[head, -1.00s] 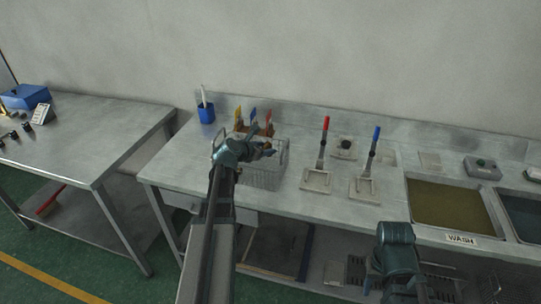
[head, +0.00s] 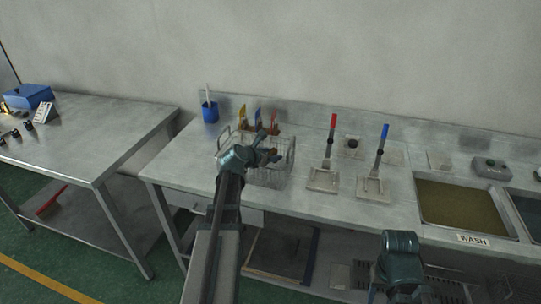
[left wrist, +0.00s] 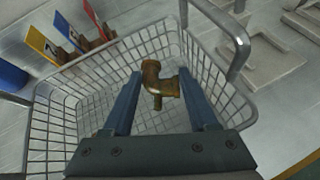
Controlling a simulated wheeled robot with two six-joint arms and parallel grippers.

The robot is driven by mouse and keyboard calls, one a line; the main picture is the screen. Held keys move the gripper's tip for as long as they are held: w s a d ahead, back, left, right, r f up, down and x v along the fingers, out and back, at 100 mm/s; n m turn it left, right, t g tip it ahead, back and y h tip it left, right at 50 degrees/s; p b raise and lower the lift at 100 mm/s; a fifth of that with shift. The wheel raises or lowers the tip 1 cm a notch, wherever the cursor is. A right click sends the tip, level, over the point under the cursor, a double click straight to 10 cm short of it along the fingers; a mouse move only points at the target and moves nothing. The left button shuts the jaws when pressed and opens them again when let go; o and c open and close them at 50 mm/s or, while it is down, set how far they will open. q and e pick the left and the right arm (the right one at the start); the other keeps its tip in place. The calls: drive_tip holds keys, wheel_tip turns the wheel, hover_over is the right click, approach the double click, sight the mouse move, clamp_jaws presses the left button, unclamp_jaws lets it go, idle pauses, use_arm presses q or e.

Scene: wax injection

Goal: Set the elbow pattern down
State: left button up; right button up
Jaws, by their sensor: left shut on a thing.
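My left gripper (head: 270,155) is over the wire basket (head: 268,180) on the bench. In the left wrist view its two blue fingers (left wrist: 160,88) are shut on the brown elbow pattern (left wrist: 158,84). The pattern lies between the fingertips, above the mesh of the basket (left wrist: 85,75). I cannot tell whether it touches the basket floor. The pattern is too small and covered to make out clearly in the head view. My right gripper (head: 400,265) is at the lower right, in front of the bench; its fingers do not show clearly.
A basket handle (left wrist: 238,50) rises close to the right finger. Yellow, blue and red tags (head: 258,117) on brown stands are behind the basket, with a blue cup (head: 210,112) to their left.

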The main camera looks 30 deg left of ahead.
use_arm(q)
drive_tip(key=shift+f+b, duration=0.35)
drive_tip(key=shift+f, duration=0.1)
drive_tip(key=o, duration=1.3)
drive_tip(key=shift+o, duration=0.2)
drive_tip(key=shift+r+p, duration=0.25)
drive_tip(key=shift+p, duration=0.05)
drive_tip(key=shift+s+r+p, duration=0.55)
drive_tip(key=shift+r+p, duration=0.35)
drive_tip(key=p+v, duration=0.4)
drive_tip(key=v, duration=0.6)
drive_tip(key=shift+s+p, duration=0.35)
drive_tip(key=shift+p, duration=0.05)
